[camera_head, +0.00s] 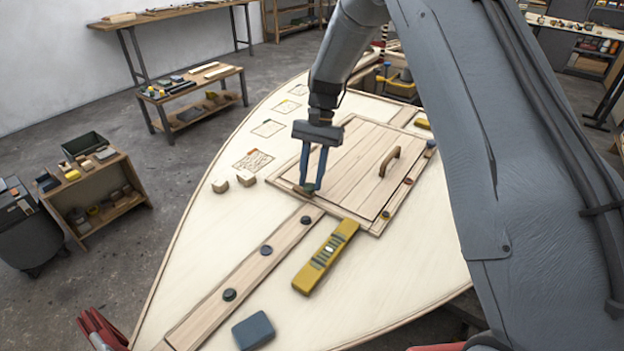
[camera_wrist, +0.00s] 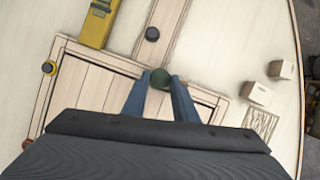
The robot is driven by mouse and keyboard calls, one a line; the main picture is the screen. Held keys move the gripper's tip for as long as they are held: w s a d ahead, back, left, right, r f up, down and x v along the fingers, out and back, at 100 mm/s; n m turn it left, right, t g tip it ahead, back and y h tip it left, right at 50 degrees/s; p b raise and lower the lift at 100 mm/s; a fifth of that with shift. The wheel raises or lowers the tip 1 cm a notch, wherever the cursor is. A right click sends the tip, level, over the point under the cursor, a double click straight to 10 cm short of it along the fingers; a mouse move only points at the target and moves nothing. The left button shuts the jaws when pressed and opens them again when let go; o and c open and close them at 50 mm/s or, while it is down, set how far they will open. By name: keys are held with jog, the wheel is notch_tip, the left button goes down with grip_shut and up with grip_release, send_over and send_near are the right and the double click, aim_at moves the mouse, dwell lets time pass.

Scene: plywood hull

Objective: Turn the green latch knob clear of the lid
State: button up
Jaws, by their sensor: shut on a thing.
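The green latch knob (camera_wrist: 160,78) sits between my fingertips at the lid's near-left corner in the head view. My gripper (camera_wrist: 158,84) is shut on it, one blue finger on each side. In the head view my gripper (camera_head: 308,188) reaches down to this corner, and the fingers partly hide the knob (camera_head: 309,187). The plank lid (camera_head: 348,160) lies flat in its frame, with a wooden handle (camera_head: 390,161) on its right side; its planks also show in the wrist view (camera_wrist: 85,88). I cannot tell which way the latch points.
A yellow level (camera_head: 326,256) lies in front of the lid. Dark knobs (camera_head: 266,250) line a wooden strip. Two small wood blocks (camera_head: 246,178) stand left of my gripper. A blue-grey block (camera_head: 253,331) lies near the front. The pale deck left of the strip is mostly clear.

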jog(key=shift+w+a+n+h, duration=0.15)
jog(key=shift+n+h, duration=0.25)
jog(key=shift+n, duration=0.5)
jog(key=o, duration=1.1)
jog(key=shift+c, duration=0.2)
jog(key=b+v, duration=0.2)
jog(key=v, duration=0.5)
jog(key=shift+r+b, duration=0.3)
jog(key=shift+r, duration=0.1)
